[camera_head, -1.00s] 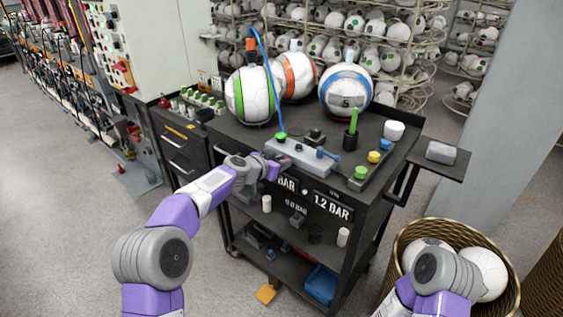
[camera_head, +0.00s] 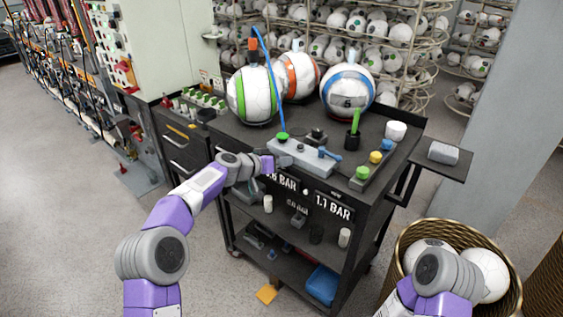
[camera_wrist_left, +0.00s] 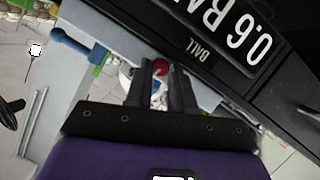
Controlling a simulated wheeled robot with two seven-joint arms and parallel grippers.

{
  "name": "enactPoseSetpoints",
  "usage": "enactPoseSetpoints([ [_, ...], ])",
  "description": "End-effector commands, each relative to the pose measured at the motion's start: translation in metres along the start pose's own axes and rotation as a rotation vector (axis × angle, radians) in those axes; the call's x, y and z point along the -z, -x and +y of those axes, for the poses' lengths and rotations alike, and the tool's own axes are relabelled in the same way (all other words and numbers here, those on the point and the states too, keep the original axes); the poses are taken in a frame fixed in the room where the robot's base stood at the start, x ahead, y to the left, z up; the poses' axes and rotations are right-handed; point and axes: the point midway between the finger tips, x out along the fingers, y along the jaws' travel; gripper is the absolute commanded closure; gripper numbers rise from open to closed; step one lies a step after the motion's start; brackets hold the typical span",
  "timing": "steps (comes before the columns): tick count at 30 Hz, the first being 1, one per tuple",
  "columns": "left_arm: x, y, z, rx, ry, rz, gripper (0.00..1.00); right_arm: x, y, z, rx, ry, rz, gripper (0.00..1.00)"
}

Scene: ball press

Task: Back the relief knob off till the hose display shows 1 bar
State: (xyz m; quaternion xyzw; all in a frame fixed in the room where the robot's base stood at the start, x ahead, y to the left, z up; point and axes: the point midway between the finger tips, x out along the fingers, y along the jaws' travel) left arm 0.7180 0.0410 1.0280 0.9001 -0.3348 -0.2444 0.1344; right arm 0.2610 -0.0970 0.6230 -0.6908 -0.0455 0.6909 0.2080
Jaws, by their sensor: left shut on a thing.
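The grey valve block (camera_head: 312,158) lies on the black cart's top, with a blue hose (camera_head: 271,85) rising from its left end. My left gripper (camera_head: 284,161) is at the block's front left. In the left wrist view its fingers (camera_wrist_left: 160,78) are shut on a small red knob (camera_wrist_left: 160,67); the gripper hides it in the head view. The right display (camera_head: 333,206) reads 1.1 BAR; its small label is too small to read. The left display, labelled BALL, reads 0.6 BAR in the left wrist view (camera_wrist_left: 237,32). My right gripper is out of view; only its arm shows.
A blue lever (camera_head: 329,154) sits on the block's right. A strip with green (camera_head: 362,173) and yellow buttons lies beyond it. Green-striped (camera_head: 251,95), orange-striped (camera_head: 299,75) and blue-striped (camera_head: 347,90) balls stand behind. A wicker basket (camera_head: 398,247) of balls is at lower right.

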Motion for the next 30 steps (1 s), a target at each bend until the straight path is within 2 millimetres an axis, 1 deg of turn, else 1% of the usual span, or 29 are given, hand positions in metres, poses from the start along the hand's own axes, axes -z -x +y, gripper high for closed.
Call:
enactPoseSetpoints([
  [7,0.000,0.000,-0.001,0.001,0.000,0.000,1.00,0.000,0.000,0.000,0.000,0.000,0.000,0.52],
  [8,0.000,0.000,0.000,0.001,0.000,0.000,0.73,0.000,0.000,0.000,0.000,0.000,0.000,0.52],
  [12,0.000,0.000,0.000,0.001,-0.001,0.000,0.52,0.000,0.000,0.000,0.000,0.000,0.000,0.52],
  [20,0.000,0.000,0.000,0.001,-0.001,0.000,0.52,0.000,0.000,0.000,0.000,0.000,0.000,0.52],
  [23,0.000,0.005,-0.001,0.002,0.000,0.001,0.52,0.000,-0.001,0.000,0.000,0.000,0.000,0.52],
  [26,0.001,0.017,-0.002,0.003,0.000,0.002,0.52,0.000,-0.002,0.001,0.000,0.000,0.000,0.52],
  [30,0.000,0.040,-0.002,0.003,0.000,0.002,0.52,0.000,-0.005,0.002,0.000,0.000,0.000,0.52],
])
